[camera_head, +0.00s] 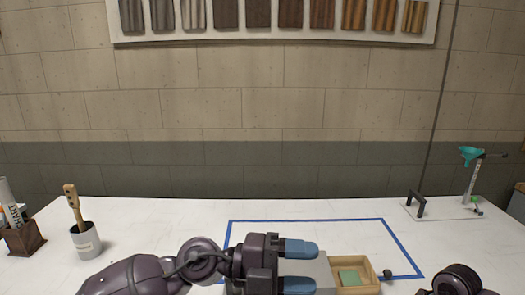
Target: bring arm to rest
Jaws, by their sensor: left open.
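My left arm (200,258) comes in from the lower left, and its gripper (308,266) points right with its two blue fingers spread apart. Nothing shows between the fingers. The gripper is over or just in front of a grey box (322,268), hiding much of it. A wooden drawer (368,262) sticks out of the box's right side, with a green block (348,278) in it and a dark knob (387,274) at its right end. A dark rounded part of my right arm (460,281) shows at the lower right; its gripper is out of view.
Blue tape (310,220) outlines an area on the white table (165,225). A white cup (86,243) with a wooden tool and a brown holder (25,238) stand left. A stand with a green funnel (471,156) is back right. The table's back middle is clear.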

